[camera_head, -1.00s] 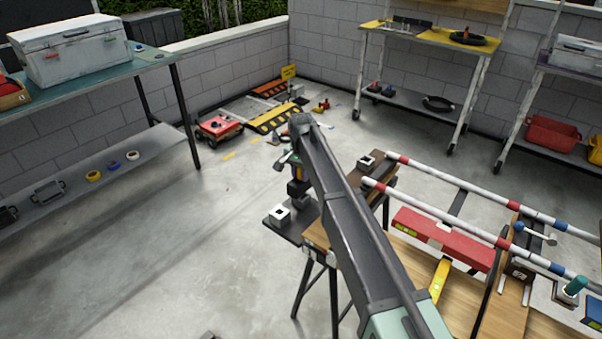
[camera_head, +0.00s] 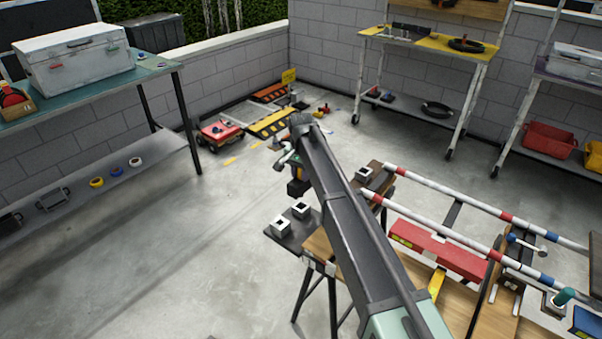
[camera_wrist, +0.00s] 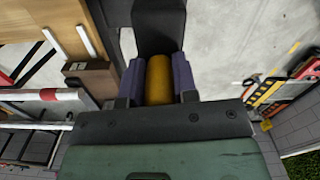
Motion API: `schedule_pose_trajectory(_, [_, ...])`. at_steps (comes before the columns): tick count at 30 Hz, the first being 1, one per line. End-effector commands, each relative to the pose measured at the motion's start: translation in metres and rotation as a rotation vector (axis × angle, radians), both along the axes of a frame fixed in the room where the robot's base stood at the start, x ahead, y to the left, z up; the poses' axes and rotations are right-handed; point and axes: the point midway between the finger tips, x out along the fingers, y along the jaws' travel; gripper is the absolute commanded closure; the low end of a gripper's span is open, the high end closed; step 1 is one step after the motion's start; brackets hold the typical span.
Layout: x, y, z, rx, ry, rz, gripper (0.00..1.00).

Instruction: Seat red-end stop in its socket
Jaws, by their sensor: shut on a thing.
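My gripper (camera_head: 299,174) hangs over open floor beyond the far left corner of the workbench. In the wrist view its two purple fingers (camera_wrist: 158,82) are closed on the sides of a yellow-orange cylindrical grip (camera_wrist: 159,79). A dark block (camera_wrist: 158,22) lies just beyond that grip; it also shows below my gripper in the head view (camera_head: 297,188), apart from the bench. I take this held piece to be the stop; no red end shows on it.
Another white block (camera_head: 364,174) sits at the bench's back corner. Red-and-white banded rails (camera_head: 440,183) run along the bench beside a red level (camera_head: 438,244). My arm hides part of the bench. A red wheeled cart (camera_head: 220,132) and striped ramps (camera_head: 270,123) lie on the floor beyond.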

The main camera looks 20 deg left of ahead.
Motion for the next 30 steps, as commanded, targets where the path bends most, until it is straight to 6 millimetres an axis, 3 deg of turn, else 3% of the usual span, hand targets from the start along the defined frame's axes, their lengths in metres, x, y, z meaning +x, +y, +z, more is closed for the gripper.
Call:
schedule_pose_trajectory(8, [0.000, 0.000, 0.001, 0.000, 0.000, 0.000, 0.98])
schedule_pose_trajectory(30, [0.000, 0.000, 0.059, 0.000, 0.000, 0.000, 0.98])
